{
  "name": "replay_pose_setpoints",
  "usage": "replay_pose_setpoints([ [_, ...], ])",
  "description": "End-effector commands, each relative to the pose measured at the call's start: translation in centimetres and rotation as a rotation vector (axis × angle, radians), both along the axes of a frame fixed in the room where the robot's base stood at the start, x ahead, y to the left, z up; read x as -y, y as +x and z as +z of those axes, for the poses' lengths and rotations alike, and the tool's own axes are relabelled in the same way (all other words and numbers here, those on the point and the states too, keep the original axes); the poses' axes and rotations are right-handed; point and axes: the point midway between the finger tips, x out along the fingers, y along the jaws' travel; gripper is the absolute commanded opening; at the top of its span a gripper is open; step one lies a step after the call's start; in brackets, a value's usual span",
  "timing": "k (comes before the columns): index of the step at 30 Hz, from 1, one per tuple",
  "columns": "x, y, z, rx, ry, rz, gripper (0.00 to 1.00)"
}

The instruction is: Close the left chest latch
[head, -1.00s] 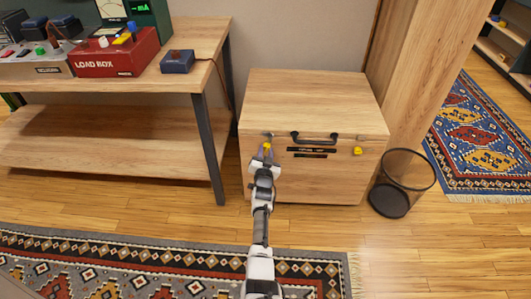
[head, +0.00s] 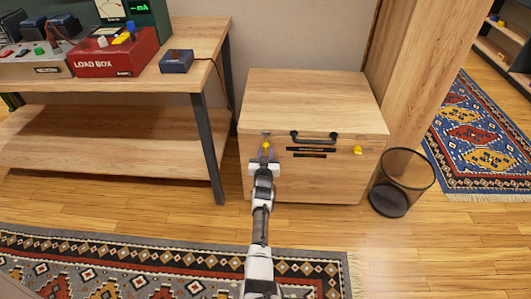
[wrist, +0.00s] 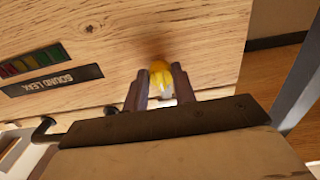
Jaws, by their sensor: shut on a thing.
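The wooden chest (head: 310,178) stands against the wall with its lid down. Its left latch (wrist: 160,76) has a yellow tab at the upper left of the front face. My gripper (head: 265,153) is at this latch, and in the wrist view its fingers (wrist: 159,86) are shut on the yellow tab from both sides. In the head view the fingers mostly hide the tab, and a small grey part shows above it near the lid edge. Whether the latch is fastened cannot be told. The right latch (head: 355,149), also yellow, is on the same face.
A dark handle (head: 315,138) and dark label strips (head: 310,150) sit between the latches. A workbench (head: 190,60) with a red load box (head: 115,53) stands left. A mesh bin (head: 402,182) stands close right. Floor before the chest is clear, with a patterned rug (head: 130,262).

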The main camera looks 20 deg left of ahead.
Motion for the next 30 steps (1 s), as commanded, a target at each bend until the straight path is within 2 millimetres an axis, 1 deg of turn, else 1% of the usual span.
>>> replay_pose_setpoints([
  [5, 0.0, -0.1, -0.1, -0.001, -0.002, 0.001, 0.04],
  [6, 0.0, -0.1, -0.1, -0.001, -0.002, 0.001, 0.32],
  [9, 0.0, -0.1, -0.1, -0.002, -0.002, 0.001, 0.45],
  [10, 0.0, -0.1, -0.1, -0.002, -0.002, 0.001, 0.46],
  [17, 0.0, 0.0, 0.0, -0.001, 0.000, 0.000, 0.46],
  [21, 0.1, -0.5, 0.2, -0.001, 0.000, 0.001, 0.46],
  [23, 0.2, -0.9, 0.3, -0.001, 0.000, 0.001, 0.46],
  [26, 0.5, -2.1, 0.5, -0.003, -0.002, 0.003, 0.46],
  [30, 1.1, -4.1, 0.6, -0.003, -0.003, 0.003, 0.46],
])
